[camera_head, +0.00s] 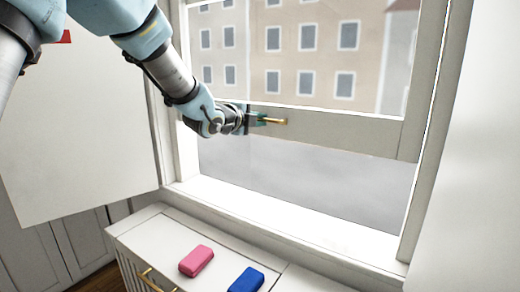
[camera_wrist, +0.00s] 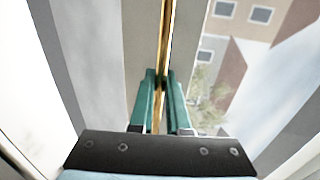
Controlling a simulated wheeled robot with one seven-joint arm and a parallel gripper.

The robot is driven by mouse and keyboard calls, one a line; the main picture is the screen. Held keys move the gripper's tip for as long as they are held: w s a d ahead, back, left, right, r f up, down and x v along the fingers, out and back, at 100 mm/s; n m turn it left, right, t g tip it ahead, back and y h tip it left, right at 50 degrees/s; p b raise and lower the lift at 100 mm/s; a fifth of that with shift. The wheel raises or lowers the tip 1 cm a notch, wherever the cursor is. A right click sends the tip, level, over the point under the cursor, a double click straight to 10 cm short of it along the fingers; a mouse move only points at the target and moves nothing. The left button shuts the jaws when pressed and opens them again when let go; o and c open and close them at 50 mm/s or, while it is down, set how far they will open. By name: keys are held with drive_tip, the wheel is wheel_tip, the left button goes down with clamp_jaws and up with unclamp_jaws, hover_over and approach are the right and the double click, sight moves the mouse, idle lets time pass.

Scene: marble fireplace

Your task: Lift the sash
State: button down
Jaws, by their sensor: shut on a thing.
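The white sash (camera_head: 340,130) is raised in its window frame, with an open gap between its bottom rail and the sill. A brass handle (camera_head: 272,120) sits on the bottom rail; in the wrist view the brass handle (camera_wrist: 163,45) runs as a thin bar between my fingers. My gripper (camera_head: 255,119) is at the rail and shut on this handle. In the wrist view the green fingers of my gripper (camera_wrist: 160,84) close on either side of the bar. My arm and gripper cover the left end of the rail.
The sill (camera_head: 270,222) below is bare. A white cabinet (camera_head: 165,237) under it carries a pink block (camera_head: 196,261) and a blue block (camera_head: 246,281). A white panel (camera_head: 75,130) stands at the left. Buildings (camera_head: 280,45) show outside.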

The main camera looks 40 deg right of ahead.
drive_tip(key=p, duration=0.3)
approach(270, 83)
drive_tip(key=x, duration=0.4)
drive_tip(key=shift+w+d, duration=0.15)
drive_tip(key=shift+d, duration=0.1)
drive_tip(key=c, duration=0.9)
unclamp_jaws()
drive_tip(key=b+v, duration=0.2)
drive_tip(key=v, duration=0.8)
drive_tip(key=shift+a+b, duration=0.35)
drive_tip(key=shift+a, duration=0.05)
